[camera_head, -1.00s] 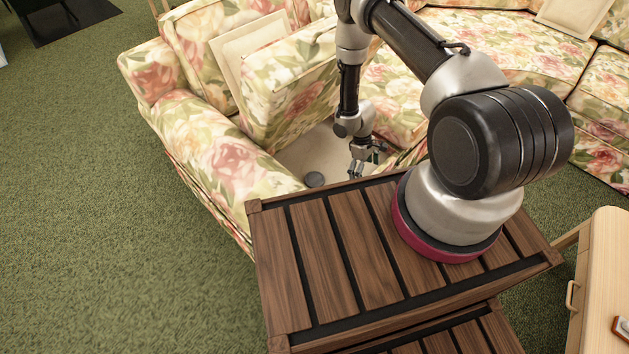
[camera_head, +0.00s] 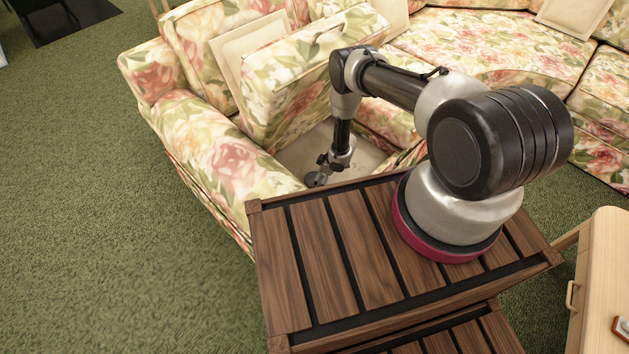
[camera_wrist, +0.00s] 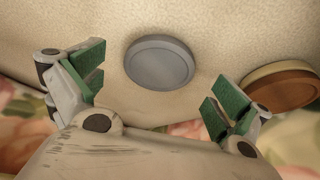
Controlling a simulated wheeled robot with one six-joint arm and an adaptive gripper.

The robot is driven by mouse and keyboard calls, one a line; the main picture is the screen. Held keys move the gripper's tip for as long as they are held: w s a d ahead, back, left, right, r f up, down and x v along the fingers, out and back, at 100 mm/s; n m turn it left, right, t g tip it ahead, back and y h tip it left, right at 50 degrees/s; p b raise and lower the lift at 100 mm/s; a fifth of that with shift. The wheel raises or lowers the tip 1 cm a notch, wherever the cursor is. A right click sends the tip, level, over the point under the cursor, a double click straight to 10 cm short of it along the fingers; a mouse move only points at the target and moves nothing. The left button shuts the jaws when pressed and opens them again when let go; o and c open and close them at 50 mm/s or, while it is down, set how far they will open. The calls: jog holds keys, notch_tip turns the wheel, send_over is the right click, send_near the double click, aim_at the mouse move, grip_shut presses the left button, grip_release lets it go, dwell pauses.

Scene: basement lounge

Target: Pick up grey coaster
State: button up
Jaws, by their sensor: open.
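The grey coaster (camera_wrist: 159,63) is a round disc with a raised rim. In the wrist view it lies on a pale beige surface, ahead of and between the fingers. In the head view the grey coaster (camera_head: 314,179) shows as a small dark disc, partly covered by my gripper, inside the open seat of the floral sofa. My gripper (camera_wrist: 155,88) is open, with green pads on both fingers and nothing between them. In the head view my gripper (camera_head: 323,167) is at the coaster; I cannot tell whether they touch.
A brown round coaster (camera_wrist: 284,88) lies right of the grey one, beside the right finger. The floral sofa's arm (camera_head: 222,150) and raised cushion (camera_head: 290,95) surround the pale recess (camera_head: 303,153). A wooden side table (camera_head: 604,270) stands at the right.

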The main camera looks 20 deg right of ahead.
jog(key=shift+x, duration=0.95)
jog(key=c, duration=0.9)
